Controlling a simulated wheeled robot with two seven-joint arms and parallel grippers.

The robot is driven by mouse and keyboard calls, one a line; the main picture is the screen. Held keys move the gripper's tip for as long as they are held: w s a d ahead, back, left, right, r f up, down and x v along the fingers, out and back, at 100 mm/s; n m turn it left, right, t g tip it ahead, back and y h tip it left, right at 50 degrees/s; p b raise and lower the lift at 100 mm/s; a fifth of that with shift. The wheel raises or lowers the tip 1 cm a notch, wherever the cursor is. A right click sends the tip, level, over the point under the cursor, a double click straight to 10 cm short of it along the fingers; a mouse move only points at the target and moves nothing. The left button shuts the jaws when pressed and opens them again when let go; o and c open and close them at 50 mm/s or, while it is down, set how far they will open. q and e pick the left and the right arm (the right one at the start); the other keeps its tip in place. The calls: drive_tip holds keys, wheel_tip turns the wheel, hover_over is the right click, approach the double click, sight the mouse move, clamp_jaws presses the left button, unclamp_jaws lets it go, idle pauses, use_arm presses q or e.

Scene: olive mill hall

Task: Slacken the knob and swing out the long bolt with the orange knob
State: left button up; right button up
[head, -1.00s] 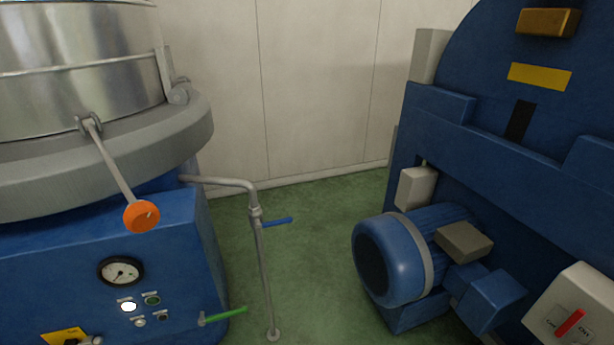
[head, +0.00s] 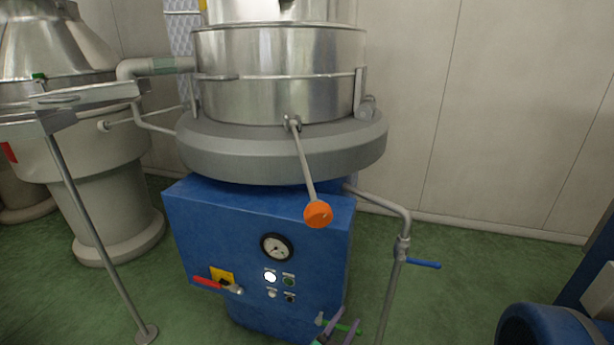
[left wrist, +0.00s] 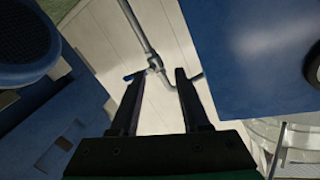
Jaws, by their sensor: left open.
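The long bolt (head: 305,165) is a thin grey rod. It slants down from a small bracket (head: 291,122) on the front of the steel drum, across the grey ring. The orange knob (head: 318,214) is at its lower end, in front of the upper edge of the blue base. My left gripper (head: 347,318) shows at the bottom of the head view, well below the knob, near the green handle. In the left wrist view it (left wrist: 159,75) is open with nothing between its fingers; the bolt and knob are not seen there. My right gripper is not in view.
A pipe with a blue lever (head: 423,264) stands right of the blue base (head: 205,225). A gauge (head: 277,247) and buttons are on its front. A steel stand (head: 88,215) is at the left, a blue motor (head: 545,325) at the lower right. Green floor lies between.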

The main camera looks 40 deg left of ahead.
use_arm(q)
drive_tip(key=w+a+r+n+t+y, duration=0.1)
drive_tip(key=a+r+t+y, duration=0.1)
drive_tip(key=r, duration=0.5)
drive_tip(key=a+r+n+t+y, duration=0.1)
drive_tip(key=a+r+t+y, duration=0.1)
drive_tip(key=r, duration=0.4)
drive_tip(key=n+y, duration=0.6)
drive_tip(key=y, duration=0.6)
approach(304, 160)
drive_tip(key=p+x, duration=0.4)
drive_tip(key=x, duration=0.4)
drive_tip(key=shift+w+a+r+p, duration=0.2)
drive_tip(key=shift+w+r+p, duration=0.05)
drive_tip(key=shift+p, duration=0.15)
drive_tip(key=shift+w+a+r, duration=0.15)
drive_tip(key=shift+w+a, duration=0.05)
drive_tip(key=shift+w, duration=0.05)
clamp_jaws()
